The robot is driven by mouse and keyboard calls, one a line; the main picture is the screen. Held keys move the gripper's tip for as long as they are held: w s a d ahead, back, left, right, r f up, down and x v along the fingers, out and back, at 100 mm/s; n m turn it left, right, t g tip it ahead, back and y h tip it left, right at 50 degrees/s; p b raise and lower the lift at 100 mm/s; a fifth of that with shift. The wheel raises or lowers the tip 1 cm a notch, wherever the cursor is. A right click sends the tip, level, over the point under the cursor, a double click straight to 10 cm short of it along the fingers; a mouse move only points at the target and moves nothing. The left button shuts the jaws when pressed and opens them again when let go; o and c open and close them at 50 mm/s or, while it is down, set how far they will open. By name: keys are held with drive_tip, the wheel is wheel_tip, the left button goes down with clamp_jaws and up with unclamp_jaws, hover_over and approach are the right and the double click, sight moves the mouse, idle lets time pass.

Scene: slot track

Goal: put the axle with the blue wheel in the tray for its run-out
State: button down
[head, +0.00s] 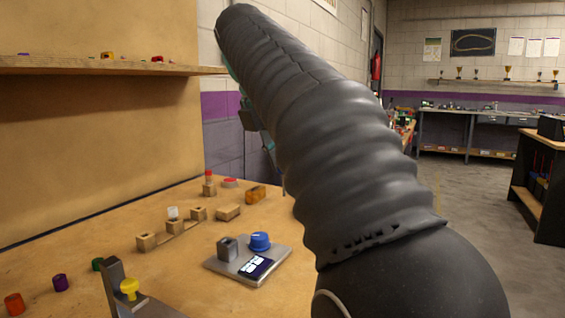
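I cannot make out an axle with a blue wheel or a run-out tray for certain. The one clearly blue thing is a round knob-like piece (260,241) on a grey plate (222,268), beside a grey upright block (228,249) and a small display (256,267). My dark sleeved arm rises across the middle of the head view and hides part of the bench. Grey and teal parts near my gripper (250,115) show behind the arm. Its fingers cannot be made out, nor whether it holds anything.
On the wooden bench (190,283) stand several wooden blocks (147,242), an orange piece (256,194) and a yellow-topped piece (129,289) by a grey bracket (117,286). Orange (14,303), purple (60,282) and green (98,264) pieces lie left. A shelf (100,66) overhangs.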

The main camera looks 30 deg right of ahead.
drive_tip(key=shift+r, duration=1)
